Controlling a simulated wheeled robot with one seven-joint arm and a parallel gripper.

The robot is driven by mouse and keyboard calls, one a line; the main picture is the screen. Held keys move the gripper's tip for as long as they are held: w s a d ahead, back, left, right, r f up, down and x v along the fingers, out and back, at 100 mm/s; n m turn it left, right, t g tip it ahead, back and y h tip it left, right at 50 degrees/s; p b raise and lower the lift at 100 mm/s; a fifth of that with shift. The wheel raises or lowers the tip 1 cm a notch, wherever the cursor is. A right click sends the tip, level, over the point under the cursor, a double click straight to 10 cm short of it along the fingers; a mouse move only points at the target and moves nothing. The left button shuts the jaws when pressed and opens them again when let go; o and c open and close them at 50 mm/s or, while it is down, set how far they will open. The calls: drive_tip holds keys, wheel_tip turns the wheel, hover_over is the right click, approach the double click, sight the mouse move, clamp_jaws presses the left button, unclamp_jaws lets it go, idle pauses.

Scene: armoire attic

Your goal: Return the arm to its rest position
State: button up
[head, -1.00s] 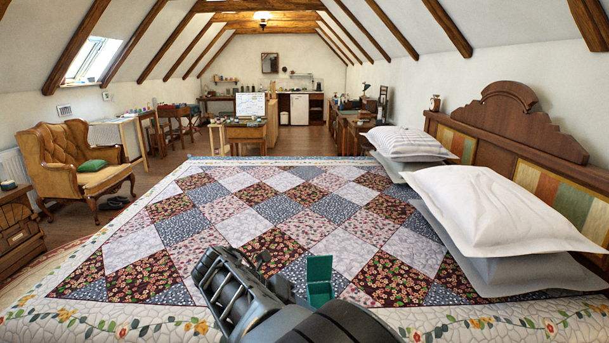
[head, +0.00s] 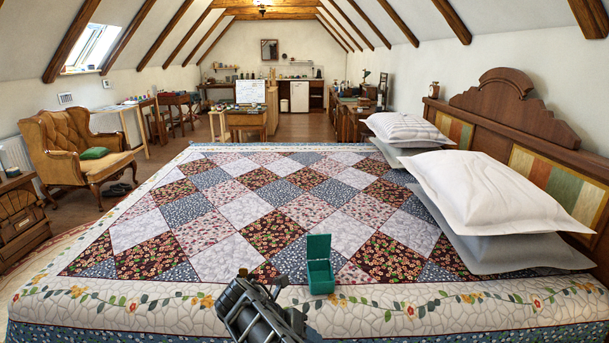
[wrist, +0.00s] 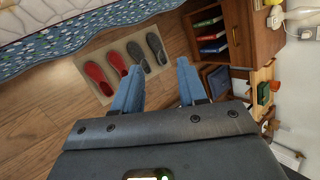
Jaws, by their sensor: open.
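In the wrist view, my gripper (wrist: 158,88) shows two blue fingers spread apart with nothing between them. It is above the wooden floor beside the bed. Red slippers (wrist: 94,78) and grey slippers (wrist: 155,48) lie on a beige mat (wrist: 125,50) beyond the fingertips. In the head view, a dark part of my arm (head: 258,312) shows at the bottom centre, low in front of the bed's near edge. The fingers cannot be made out there.
The bed's quilt (head: 240,215) fills the middle. A small green open-lidded box (head: 320,275) stands near its front edge, right of my arm. In the wrist view, a wooden cabinet (wrist: 247,40) with books stands at right. Open floor (wrist: 45,110) shows at left.

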drive_tip(key=s+d+f+m+t+y, duration=0.1)
drive_tip(key=s+d+f+m+y, duration=0.15)
drive_tip(key=s+f, duration=0.45)
drive_tip(key=s+d+f+m+y, duration=0.2)
drive_tip(key=s+f+m, duration=0.2)
drive_tip(key=f, duration=0.6)
drive_tip(key=s+d+f+m+t+y, duration=0.1)
drive_tip(key=s+d+f+m+y, duration=0.2)
drive_tip(key=s, duration=0.4)
drive_tip(key=s+d+m+t, duration=0.25)
drive_tip(key=s+m, duration=0.25)
drive_tip(key=s, duration=0.3)
drive_tip(key=s+d+r+m+t+y, duration=0.1)
drive_tip(key=s+d+r+m, duration=0.2)
drive_tip(key=s+r+m, duration=0.3)
drive_tip(key=s+d+r+m+t, duration=0.2)
drive_tip(key=s+d+r+m, duration=0.15)
drive_tip(key=s+r, duration=0.35)
drive_tip(key=s+d+r+m+t, duration=0.1)
drive_tip(key=s+r+m, duration=0.2)
drive_tip(key=r, duration=0.5)
drive_tip(key=s+d+r+m+t+h, duration=0.1)
drive_tip(key=s+r+m, duration=0.3)
drive_tip(key=r, duration=0.5)
drive_tip(key=s+d+r+m+t, duration=0.3)
drive_tip(key=s+r, duration=0.1)
drive_tip(key=r, duration=0.5)
